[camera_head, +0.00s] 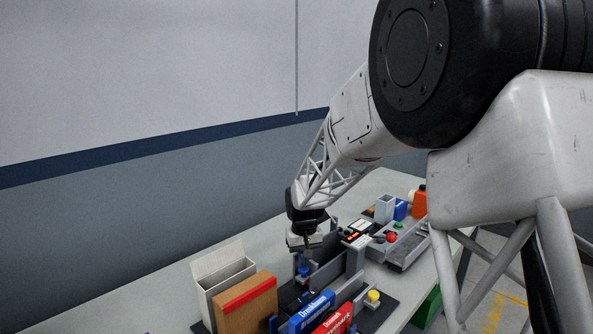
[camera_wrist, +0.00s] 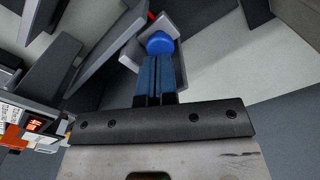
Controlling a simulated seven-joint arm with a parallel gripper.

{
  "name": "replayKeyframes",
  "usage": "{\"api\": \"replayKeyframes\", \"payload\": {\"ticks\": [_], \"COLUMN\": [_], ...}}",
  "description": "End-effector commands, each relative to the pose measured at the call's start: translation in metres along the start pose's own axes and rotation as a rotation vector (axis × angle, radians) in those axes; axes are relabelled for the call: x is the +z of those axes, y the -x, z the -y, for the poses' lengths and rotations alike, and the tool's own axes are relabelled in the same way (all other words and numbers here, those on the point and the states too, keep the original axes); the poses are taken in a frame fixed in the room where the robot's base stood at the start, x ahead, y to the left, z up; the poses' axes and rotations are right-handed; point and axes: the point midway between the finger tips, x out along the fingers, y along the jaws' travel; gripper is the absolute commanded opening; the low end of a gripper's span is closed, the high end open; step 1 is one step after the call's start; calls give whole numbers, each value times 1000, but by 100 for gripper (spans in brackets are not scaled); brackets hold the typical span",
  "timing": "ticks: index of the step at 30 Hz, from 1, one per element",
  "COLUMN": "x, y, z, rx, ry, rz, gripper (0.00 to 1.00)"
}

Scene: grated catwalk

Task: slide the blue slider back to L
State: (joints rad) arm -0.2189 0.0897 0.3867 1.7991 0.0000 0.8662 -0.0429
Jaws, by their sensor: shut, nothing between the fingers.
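The blue slider shows as a round blue knob (camera_wrist: 160,43) in the wrist view, at the end of a pale grey open-topped housing (camera_wrist: 172,55). In the head view the blue knob (camera_head: 304,271) is small, just below my gripper (camera_head: 303,255). My gripper's two dark blue fingers (camera_wrist: 158,62) are shut together with nothing between them. Their tips are at the near side of the knob; I cannot tell whether they touch it. The slider's track is partly hidden by the fingers and panels. No L mark is readable.
Grey upright panels (camera_head: 327,272) stand close to the knob. An open white box file (camera_head: 222,277), a brown box (camera_head: 245,303) and blue and red binders crowd the near side. A yellow knob (camera_head: 373,296), red button (camera_head: 392,238) and orange bottle (camera_head: 419,203) stand right. Bench is clear at far left.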

Motion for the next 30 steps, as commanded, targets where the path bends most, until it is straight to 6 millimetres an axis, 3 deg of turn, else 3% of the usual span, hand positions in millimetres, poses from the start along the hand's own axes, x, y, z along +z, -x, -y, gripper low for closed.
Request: {"api": "replayKeyframes", "payload": {"ticks": [30], "x": [1], "y": [-9], "z": [2], "rx": [0], "ry": [0], "rz": [0], "gripper": [0]}}
